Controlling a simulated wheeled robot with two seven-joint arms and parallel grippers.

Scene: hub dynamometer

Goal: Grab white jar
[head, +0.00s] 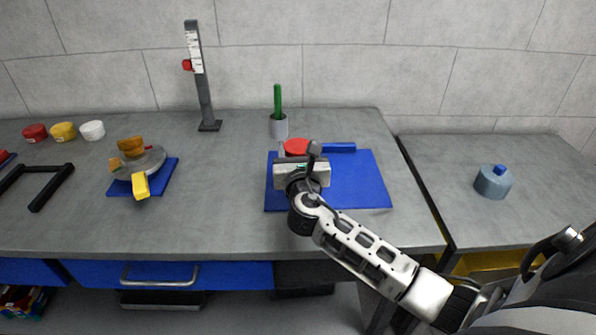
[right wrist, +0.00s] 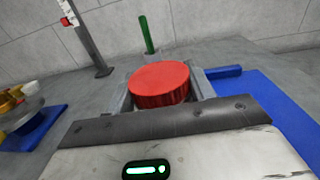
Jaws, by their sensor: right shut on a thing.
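A small white jar (head: 92,130) stands at the far left of the bench, at the right end of a row with a yellow jar (head: 63,131) and a red jar (head: 35,133). My right gripper (head: 297,158) is far to the right of it, over the blue mat (head: 362,184). It is shut on a round thing with a ribbed red lid (head: 296,146), which also shows between the fingers in the right wrist view (right wrist: 160,84). The body under the lid is mostly hidden. My left gripper is not in view.
A grey cup (head: 279,127) with a green stick stands just behind the right gripper. A blue bar (head: 339,148) lies at the mat's back edge. A tall gauge stand (head: 204,90) and a blue pad (head: 170,172) with a round device stand left.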

